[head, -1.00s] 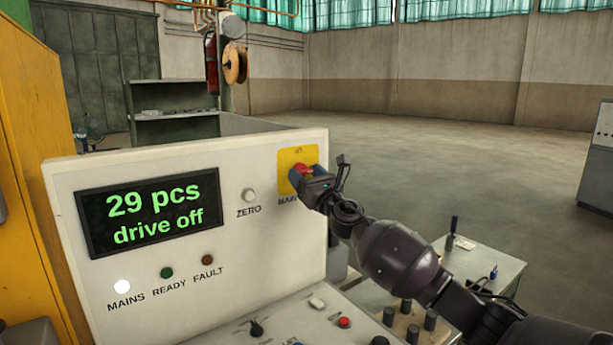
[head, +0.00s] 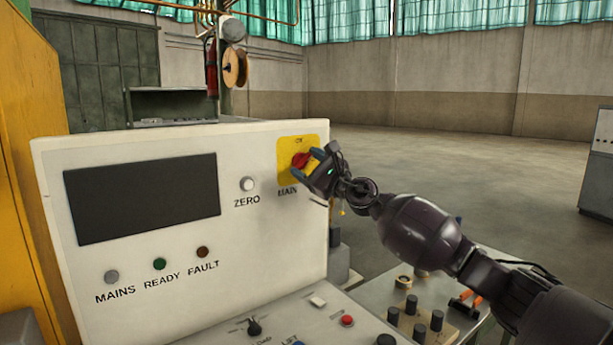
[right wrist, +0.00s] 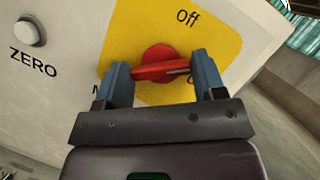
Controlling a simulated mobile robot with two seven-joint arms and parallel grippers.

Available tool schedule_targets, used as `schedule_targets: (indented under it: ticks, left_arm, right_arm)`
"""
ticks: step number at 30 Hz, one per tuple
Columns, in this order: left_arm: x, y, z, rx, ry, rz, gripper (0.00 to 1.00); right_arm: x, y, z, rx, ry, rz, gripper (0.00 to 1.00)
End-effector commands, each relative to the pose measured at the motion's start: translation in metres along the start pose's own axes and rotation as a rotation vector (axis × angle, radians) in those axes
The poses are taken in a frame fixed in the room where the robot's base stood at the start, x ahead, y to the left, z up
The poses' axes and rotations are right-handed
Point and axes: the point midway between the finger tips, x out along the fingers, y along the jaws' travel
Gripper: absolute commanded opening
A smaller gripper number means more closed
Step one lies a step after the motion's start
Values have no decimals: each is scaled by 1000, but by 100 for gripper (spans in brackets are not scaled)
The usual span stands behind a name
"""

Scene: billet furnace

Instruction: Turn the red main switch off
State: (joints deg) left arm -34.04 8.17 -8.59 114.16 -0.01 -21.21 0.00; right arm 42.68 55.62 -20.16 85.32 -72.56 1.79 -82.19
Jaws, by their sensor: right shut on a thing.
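The red main switch (head: 301,160) sits on a yellow plate (head: 312,143) at the upper right of the white panel. It also shows in the right wrist view (right wrist: 158,62), where its handle lies almost level in the picture, under the word "Off". My right gripper (head: 306,168) is at the switch, with its two blue-grey fingers on either side of the red handle, shut on it. The display (head: 142,199) is dark and the MAINS lamp (head: 111,277) is grey. My left gripper is not in view.
A ZERO button (head: 247,184) sits left of the plate. The READY lamp (head: 159,264) and FAULT lamp (head: 203,252) are unlit. Below is a sloped desk with knobs and a red button (head: 347,320). A side table with black pegs (head: 411,304) stands below my right arm. Open floor lies behind.

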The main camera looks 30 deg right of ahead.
Motion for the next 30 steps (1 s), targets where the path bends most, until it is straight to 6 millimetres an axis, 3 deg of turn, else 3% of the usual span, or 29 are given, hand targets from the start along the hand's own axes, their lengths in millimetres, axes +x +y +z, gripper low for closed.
schedule_targets:
  ticks: [1, 13, 30]
  left_arm:
    - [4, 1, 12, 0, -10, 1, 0]
    - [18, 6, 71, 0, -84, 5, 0]
    - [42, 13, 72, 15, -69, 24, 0]
  right_arm:
    - [-1, 3, -5, -44, 2, 19, 40]
    - [0, 4, -7, -393, 4, 168, 40]
    - [1, 0, -3, -781, 2, 328, 40]
